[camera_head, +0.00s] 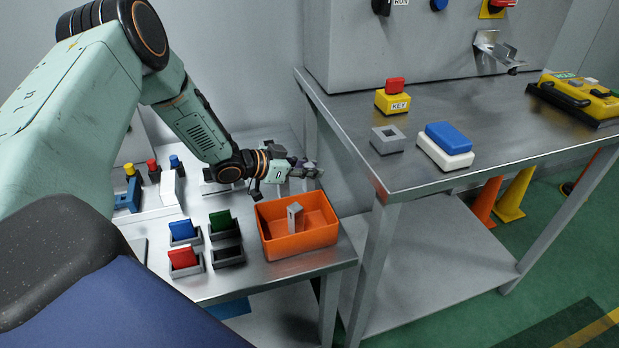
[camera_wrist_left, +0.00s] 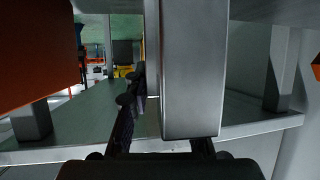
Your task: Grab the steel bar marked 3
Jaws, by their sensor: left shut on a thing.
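My left gripper (camera_head: 305,170) is just behind the orange bin in the head view. It is shut on a steel bar, whose plain grey side (camera_wrist_left: 190,75) fills the middle of the left wrist view. One dark finger shows on the bar's left; the other is mostly hidden behind it. No number can be read on this bar. Another grey steel bar (camera_head: 295,218) stands upright in the orange bin (camera_head: 325,238), apart from the gripper; its marking cannot be read either. My right gripper is not in view.
Small grey holders with blue (camera_head: 181,230), green (camera_head: 221,221) and red (camera_head: 183,257) blocks stand left of the bin.

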